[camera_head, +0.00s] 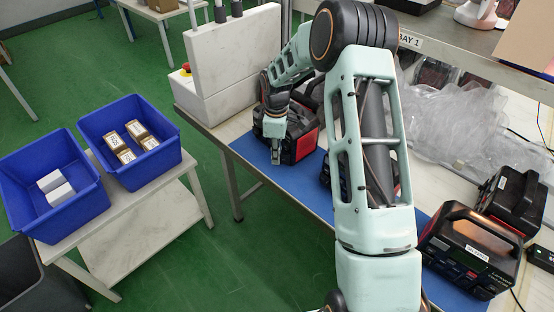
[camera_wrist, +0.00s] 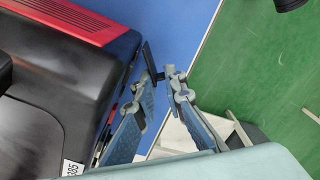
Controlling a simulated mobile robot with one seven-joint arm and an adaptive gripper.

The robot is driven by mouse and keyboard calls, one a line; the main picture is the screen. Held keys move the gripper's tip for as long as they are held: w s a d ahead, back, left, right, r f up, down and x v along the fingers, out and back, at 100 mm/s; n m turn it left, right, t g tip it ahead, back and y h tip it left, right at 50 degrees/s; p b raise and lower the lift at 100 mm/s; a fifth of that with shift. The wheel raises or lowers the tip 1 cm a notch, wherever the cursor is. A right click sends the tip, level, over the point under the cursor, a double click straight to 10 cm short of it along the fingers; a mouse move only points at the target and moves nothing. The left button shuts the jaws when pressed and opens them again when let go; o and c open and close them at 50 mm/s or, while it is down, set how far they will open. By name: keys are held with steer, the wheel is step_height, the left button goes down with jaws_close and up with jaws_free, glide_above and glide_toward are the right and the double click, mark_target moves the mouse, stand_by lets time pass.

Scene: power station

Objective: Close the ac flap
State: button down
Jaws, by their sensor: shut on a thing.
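The power station (camera_head: 303,144), black with a red panel, stands at the far end of the blue mat; its black and red casing (camera_wrist: 75,60) fills the left of the wrist view. My gripper (camera_head: 275,157) points down beside its left side, near the mat's edge. In the wrist view my gripper's fingertips (camera_wrist: 163,78) are close together at the casing's edge. A small thin dark piece, apparently the ac flap (camera_wrist: 149,63), is pinched at the tips. The side of the casing that faces the fingers is mostly hidden, so the flap's angle is unclear.
More power stations (camera_head: 470,250) stand at the near right of the mat. Clear plastic bags (camera_head: 450,120) lie behind. Two blue bins (camera_head: 50,185) rest on a low table, with green floor between.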

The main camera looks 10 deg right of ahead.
steer(key=shift+w+f+m, duration=0.1)
steer(key=shift+w+m, duration=0.1)
steer(key=shift+m, duration=0.6)
steer(key=shift+b, duration=0.3)
steer(key=c, duration=2)
jaws_free()
steer(key=shift+c, duration=0.2)
steer(key=shift+w, duration=0.1)
